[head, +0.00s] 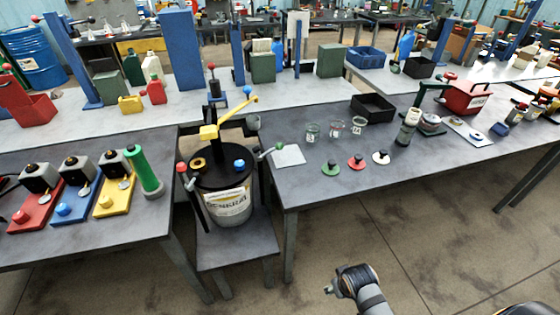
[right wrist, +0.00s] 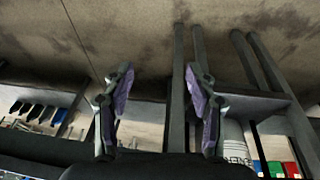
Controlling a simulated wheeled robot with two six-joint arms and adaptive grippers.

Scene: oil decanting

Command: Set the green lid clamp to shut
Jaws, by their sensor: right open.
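A drum (head: 228,207) with a white label and a black lid (head: 222,172) stands on a low stand between two tables. The green lid clamp (head: 279,146) has a green knob and sticks outward and up from the lid's right side. A clamp with a red knob (head: 181,166) is on the lid's left side. My right gripper (head: 334,287) is low over the floor, in front of the right table and well apart from the drum. In the right wrist view its two fingers (right wrist: 160,80) are spread and empty, with part of the drum (right wrist: 236,143) behind. My left gripper is not in view.
A yellow pump handle (head: 230,118) rises above the lid. A white sheet (head: 289,155) lies by the right table's near corner. Red, blue and yellow units (head: 115,200) and a green cylinder (head: 145,172) stand on the left table. The floor (head: 420,230) before the right table is clear.

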